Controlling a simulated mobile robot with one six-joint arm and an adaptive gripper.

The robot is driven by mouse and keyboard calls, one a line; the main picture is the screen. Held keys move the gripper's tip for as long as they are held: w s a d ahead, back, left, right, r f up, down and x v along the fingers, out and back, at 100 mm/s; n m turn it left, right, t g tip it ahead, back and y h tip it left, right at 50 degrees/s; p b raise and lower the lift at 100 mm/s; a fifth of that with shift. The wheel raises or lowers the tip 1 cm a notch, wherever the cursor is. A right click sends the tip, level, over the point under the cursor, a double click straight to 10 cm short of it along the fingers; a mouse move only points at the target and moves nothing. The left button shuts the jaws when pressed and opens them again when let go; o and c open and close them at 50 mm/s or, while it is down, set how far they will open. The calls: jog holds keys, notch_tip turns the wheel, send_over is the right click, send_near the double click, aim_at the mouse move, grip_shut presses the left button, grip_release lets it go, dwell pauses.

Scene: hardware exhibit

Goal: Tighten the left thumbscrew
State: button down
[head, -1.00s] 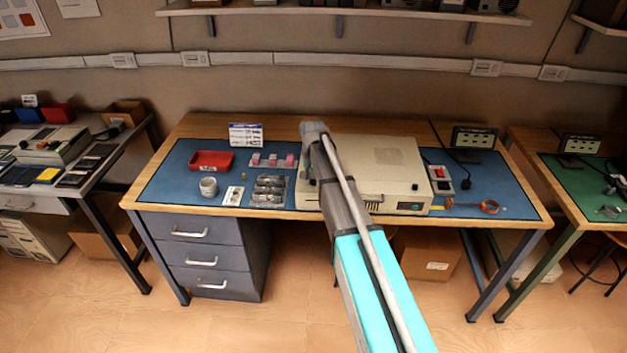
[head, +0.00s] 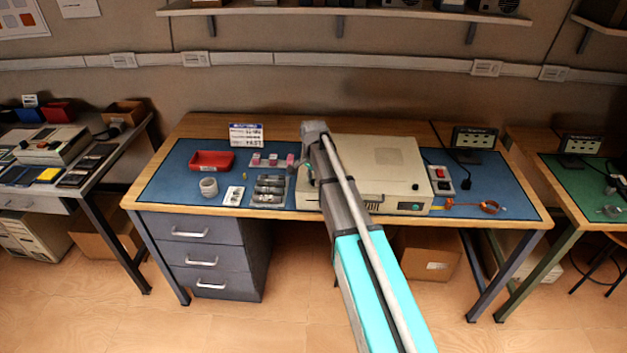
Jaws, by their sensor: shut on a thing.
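The beige equipment case (head: 365,150) stands on the blue mat of the middle bench. A dark thumbscrew knob (head: 415,187) shows at the right of its front. My arm reaches over the case's left part and covers the left side of its front. My gripper (head: 309,170) is at the case's left front, mostly hidden by my own arm. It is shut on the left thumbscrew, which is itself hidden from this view.
Left of the case are a red tray (head: 211,161), a grey cup (head: 209,187), a grey parts tray (head: 269,199) and a sign card (head: 246,134). Right of it are a switch box (head: 439,179) and an orange strap (head: 488,206). A shelf (head: 400,10) hangs above.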

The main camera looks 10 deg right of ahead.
jog(key=c, duration=0.5)
grip_release()
jog(key=shift+n, duration=0.4)
